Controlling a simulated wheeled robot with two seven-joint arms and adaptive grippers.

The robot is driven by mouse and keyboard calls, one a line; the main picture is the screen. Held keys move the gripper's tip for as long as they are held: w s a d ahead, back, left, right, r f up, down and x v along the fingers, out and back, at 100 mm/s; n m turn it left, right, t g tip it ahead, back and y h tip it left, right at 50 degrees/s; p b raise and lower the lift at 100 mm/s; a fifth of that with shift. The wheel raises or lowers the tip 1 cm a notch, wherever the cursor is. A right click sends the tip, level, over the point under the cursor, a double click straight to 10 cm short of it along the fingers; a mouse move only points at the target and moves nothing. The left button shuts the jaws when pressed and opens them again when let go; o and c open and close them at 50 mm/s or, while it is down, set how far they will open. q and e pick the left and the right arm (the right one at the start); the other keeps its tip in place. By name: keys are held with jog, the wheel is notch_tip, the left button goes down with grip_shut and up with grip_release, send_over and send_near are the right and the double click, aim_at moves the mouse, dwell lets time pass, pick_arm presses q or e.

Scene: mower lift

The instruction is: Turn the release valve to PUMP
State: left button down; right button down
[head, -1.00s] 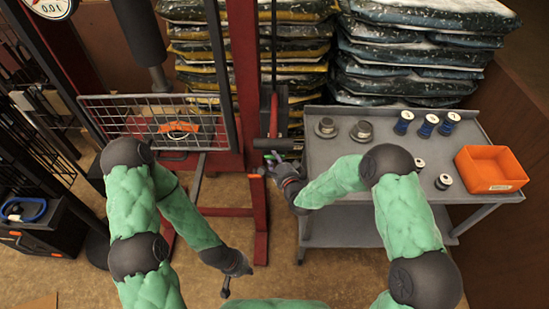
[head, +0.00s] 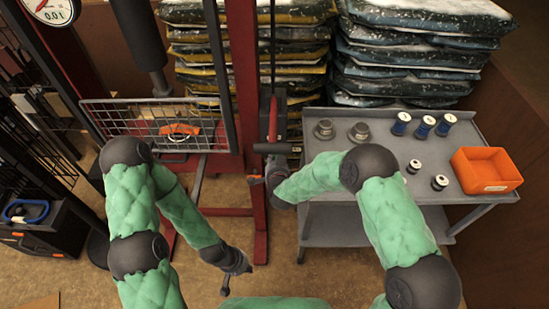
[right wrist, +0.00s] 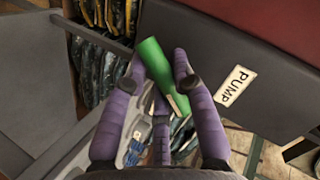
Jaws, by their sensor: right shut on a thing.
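The release valve shows as a green handle (right wrist: 160,70) in the right wrist view, lying diagonally between the purple fingers of my right gripper (right wrist: 160,62), which is shut on it. A white PUMP label (right wrist: 235,87) is on the dark panel right of the handle, apart from it. In the head view my right gripper (head: 271,174) is at the red press post, below the dark pump unit; the handle is not clearly visible there. My left gripper (head: 226,286) hangs low over the floor, away from the valve; its fingers are too small to judge.
A grey cart (head: 330,165) stands to the right with metal parts, several spools and an orange bin (head: 486,170). A wire guard (head: 155,123) is on the red press at left. Stacked bags (head: 420,60) stand behind. The floor around my left gripper is clear.

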jog(key=n+h+p, duration=0.2)
jog(key=n, duration=0.1)
jog(key=shift+r, duration=0.2)
jog(key=shift+w+n+h+p, duration=0.1)
jog(key=shift+n+h+p, duration=0.5)
jog(key=shift+n+h, duration=0.4)
jog(key=c, duration=1)
grip_release()
jog(key=shift+o, duration=0.2)
jog(key=v, duration=1.2)
